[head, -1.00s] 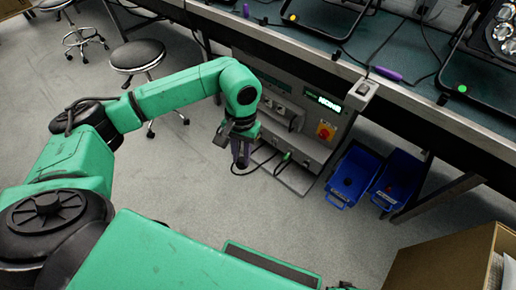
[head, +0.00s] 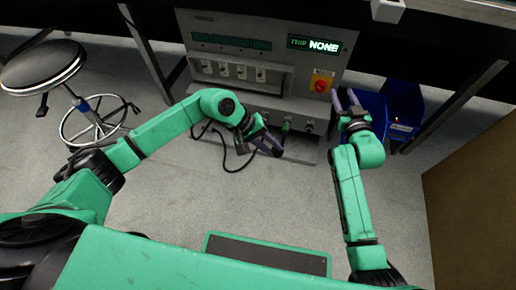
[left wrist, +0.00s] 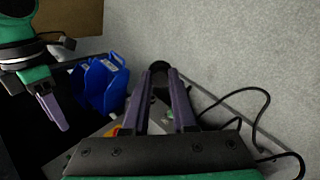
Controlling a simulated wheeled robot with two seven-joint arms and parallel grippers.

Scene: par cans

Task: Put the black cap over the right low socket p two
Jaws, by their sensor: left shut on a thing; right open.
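My left gripper (head: 272,148) is in front of the lower panel of the grey cabinet (head: 200,32). In the left wrist view its purple fingers (left wrist: 163,92) are shut on the dark round black cap (left wrist: 160,67) at their tips. In the head view the cap is too dark to make out. A row of low sockets runs along the cabinet's lower front; a green plug (head: 286,127) sits in the row, and the right low socket (head: 307,128) is to its right. The socket labels are unreadable. My right gripper (head: 347,100) is open and empty, right of the cabinet.
Blue bins (head: 405,108) stand right of the cabinet, close behind my right gripper. A black cable (head: 228,160) loops on the floor near my left gripper. A stool (head: 45,65) stands at left and a cardboard box (head: 480,190) at right.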

